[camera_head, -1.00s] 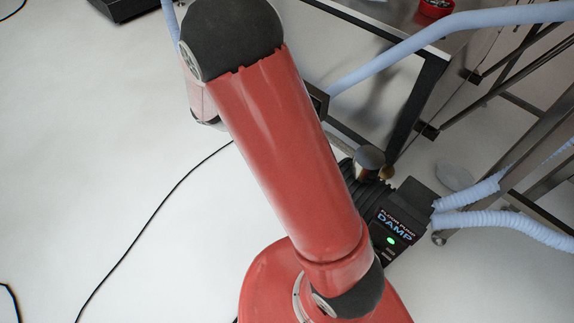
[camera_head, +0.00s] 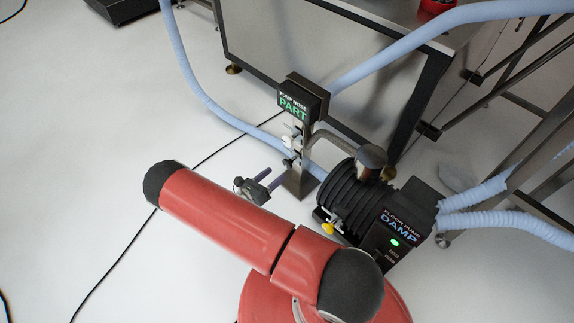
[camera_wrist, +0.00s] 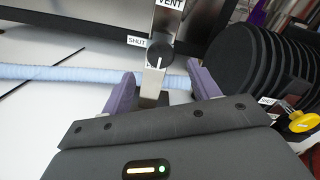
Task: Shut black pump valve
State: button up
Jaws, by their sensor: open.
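The black valve knob (camera_wrist: 160,53) is on a metal post (camera_wrist: 156,85) in the wrist view. A small SHUT label is just left of it and a VENT label is above. A pale mark shows on the knob's lower part, away from the SHUT label. In the head view the small dark knob (camera_head: 289,162) is low on the post, below a white knob (camera_head: 288,141). My gripper (camera_wrist: 160,78) is open, its two purple fingers on either side of the post and pointing toward the knob. It appears empty. It also shows in the head view (camera_head: 275,177), left of the post.
The black ribbed floor pump (camera_head: 355,205) stands close on the right, with a yellow knob (camera_wrist: 303,121) and another SHUT label. A pale blue hose (camera_wrist: 60,73) runs behind the post. A steel bench (camera_head: 300,60) is behind. The floor at left is clear except for a cable.

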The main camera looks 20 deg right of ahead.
aim_at(286, 165)
jog(key=x, duration=0.7)
jog(key=shift+d, duration=0.2)
jog(key=c, duration=1)
